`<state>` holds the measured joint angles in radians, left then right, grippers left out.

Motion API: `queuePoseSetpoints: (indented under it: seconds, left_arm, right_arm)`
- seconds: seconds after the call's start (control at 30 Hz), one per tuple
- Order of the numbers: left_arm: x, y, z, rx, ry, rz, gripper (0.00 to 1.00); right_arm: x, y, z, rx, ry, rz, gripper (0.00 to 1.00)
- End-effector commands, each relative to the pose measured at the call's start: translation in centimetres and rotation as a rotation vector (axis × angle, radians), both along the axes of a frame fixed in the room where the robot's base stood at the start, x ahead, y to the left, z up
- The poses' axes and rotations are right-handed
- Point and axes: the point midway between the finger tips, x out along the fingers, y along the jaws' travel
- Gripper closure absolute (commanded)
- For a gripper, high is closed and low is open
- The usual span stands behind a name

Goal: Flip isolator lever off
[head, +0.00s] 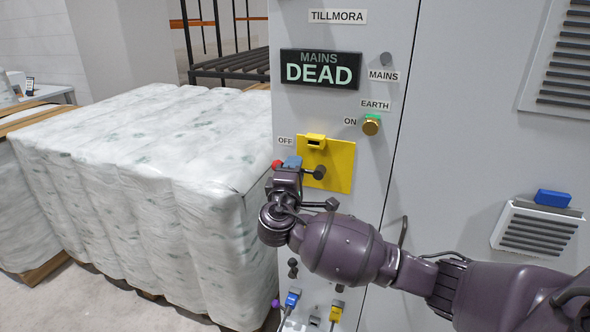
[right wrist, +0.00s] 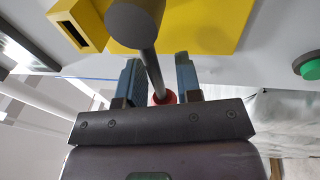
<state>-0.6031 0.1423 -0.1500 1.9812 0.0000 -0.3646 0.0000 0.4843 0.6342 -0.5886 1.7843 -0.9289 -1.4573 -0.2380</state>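The isolator lever sits on a yellow plate (head: 342,168) on the grey cabinet. Its dark hub (head: 319,173) is at the plate, and its arm points left to a red knob (head: 277,164), below the OFF label (head: 285,140). My right gripper (head: 292,162) is at the lever arm near the knob. In the right wrist view, its two blue fingers (right wrist: 160,80) stand apart on either side of the grey lever shaft (right wrist: 153,72), with gaps showing. The red knob (right wrist: 169,97) shows beyond, partly hidden. My left gripper is out of view.
The display (head: 320,69) reads MAINS DEAD. A yellow block (head: 315,141) juts out above the lever. Wrapped white bales (head: 150,160) stand close on the left. Cables plug in below.

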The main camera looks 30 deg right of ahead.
Motion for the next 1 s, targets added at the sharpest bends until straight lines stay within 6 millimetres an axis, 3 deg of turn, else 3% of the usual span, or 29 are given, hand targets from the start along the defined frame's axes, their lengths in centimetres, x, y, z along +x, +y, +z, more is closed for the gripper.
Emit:
queuePoseSetpoints:
  seconds: [0.43, 1.0]
  left_arm:
    - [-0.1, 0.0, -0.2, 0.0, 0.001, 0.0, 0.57]
    - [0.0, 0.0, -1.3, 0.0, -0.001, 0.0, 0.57]
  right_arm:
    - [-0.6, 0.6, -0.1, 0.002, -0.004, 0.001, 0.63]
    - [-7.1, 6.5, -1.9, 0.002, -0.002, 0.001, 0.63]
